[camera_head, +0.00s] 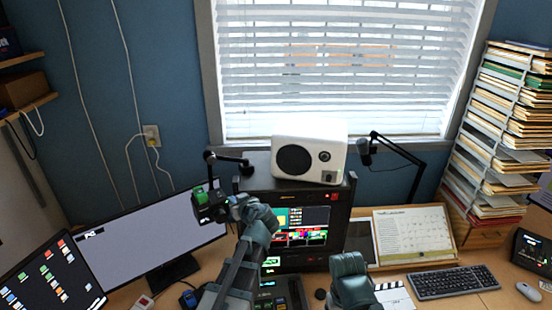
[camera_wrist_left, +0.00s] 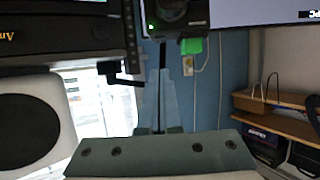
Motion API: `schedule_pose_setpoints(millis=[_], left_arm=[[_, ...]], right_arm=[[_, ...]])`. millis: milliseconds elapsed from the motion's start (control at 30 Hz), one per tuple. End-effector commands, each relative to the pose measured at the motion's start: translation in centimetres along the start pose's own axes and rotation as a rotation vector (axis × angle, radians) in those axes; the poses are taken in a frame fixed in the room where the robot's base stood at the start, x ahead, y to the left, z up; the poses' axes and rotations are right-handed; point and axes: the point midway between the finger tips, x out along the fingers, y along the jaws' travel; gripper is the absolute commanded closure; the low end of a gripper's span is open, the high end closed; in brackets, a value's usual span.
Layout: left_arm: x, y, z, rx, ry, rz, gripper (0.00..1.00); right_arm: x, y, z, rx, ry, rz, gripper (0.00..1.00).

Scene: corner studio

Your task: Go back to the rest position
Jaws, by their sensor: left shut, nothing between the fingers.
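My left gripper (camera_head: 236,207) is raised in front of the desk, left of the rack with the small screen. Its arm comes up from the bottom of the head view. In the left wrist view the fingers (camera_wrist_left: 162,72) are together, with nothing between them. A black device with a green part (camera_head: 205,200) shows just beyond the fingertips; it also shows in the left wrist view (camera_wrist_left: 182,22). I cannot tell whether the gripper touches it. Of my right arm only a teal link shows at the bottom; its gripper is out of view.
A white speaker (camera_head: 310,155) stands on the black rack (camera_head: 343,225). A wide monitor (camera_head: 150,240) is left of my arm. A boom microphone (camera_head: 364,150), calendar board (camera_head: 412,235), keyboard (camera_head: 453,282) and paper stack (camera_head: 500,140) are to the right. The air above the left monitor looks clear.

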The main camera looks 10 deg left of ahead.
Motion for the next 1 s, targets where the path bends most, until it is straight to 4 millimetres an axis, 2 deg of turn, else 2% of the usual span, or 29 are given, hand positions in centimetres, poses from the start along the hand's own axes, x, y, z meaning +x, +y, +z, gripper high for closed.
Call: schedule_pose_setpoints(millis=[67,167,267,300,367,400,500,600,700,833,1000], left_arm=[[-0.1,0.1,0.8,0.009,-0.014,-0.001,1.0],[-0.9,0.3,4.4,0.059,-0.081,-0.005,1.0],[-2.6,0.7,10.5,0.165,-0.215,0.0,1.0],[-3.6,0.9,13.3,0.22,-0.282,0.009,1.0],[-5.3,1.1,17.5,0.311,-0.386,0.034,1.0],[-6.5,1.2,20.1,0.372,-0.455,0.057,1.0],[-10.0,1.5,26.4,0.535,-0.622,0.138,1.0],[-13.8,1.4,31.9,0.694,-0.774,0.243,1.0],[-17.2,1.2,35.9,0.834,-0.895,0.355,1.0],[-20.6,0.8,39.2,0.966,-1.003,0.479,1.0],[-22.7,0.5,40.7,1.044,-1.06,0.56,1.0]], right_arm=[[0.5,0.0,0.0,0.0,0.0,0.0,0.23],[2.1,-0.2,-0.1,-0.001,0.0,0.0,0.23],[4.6,-0.4,-0.3,-0.002,0.001,0.001,0.23],[5.7,-0.5,-0.4,-0.003,0.001,0.001,0.23],[7.2,-0.7,-0.5,-0.004,0.001,0.001,0.23],[8.2,-0.7,-0.5,-0.004,0.001,0.001,0.23],[10.4,-0.9,-0.7,-0.006,0.001,0.002,0.23],[12.4,-1.1,-0.8,-0.007,0.002,0.002,0.23],[14.0,-1.3,-0.9,-0.008,0.002,0.003,0.23],[15.2,-1.4,-1.0,-0.009,0.002,0.003,0.23],[15.7,-1.4,-1.0,-0.01,0.002,0.003,0.23]])
